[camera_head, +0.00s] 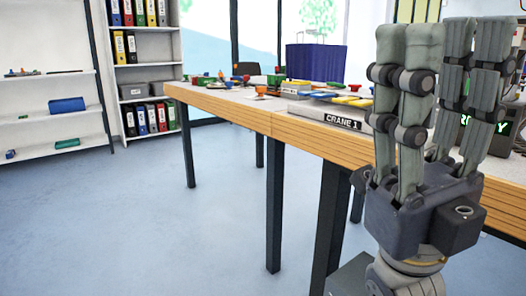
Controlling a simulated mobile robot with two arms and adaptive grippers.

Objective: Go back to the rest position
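My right gripper (430,50) is large in the right part of the view, in front of the table, with its fingers pointing up. Its grey finger pairs stand apart with a gap between them, and I see nothing held there. The fingertips reach above the tabletop. My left gripper is not in this view.
A wooden-edged table (235,113) with dark legs runs from centre to right. It carries a "CRANE 1" box (325,115), small coloured parts and a blue bin (316,63). A binder shelf (149,75) and a white shelf (50,95) stand left. The blue floor is clear at left.

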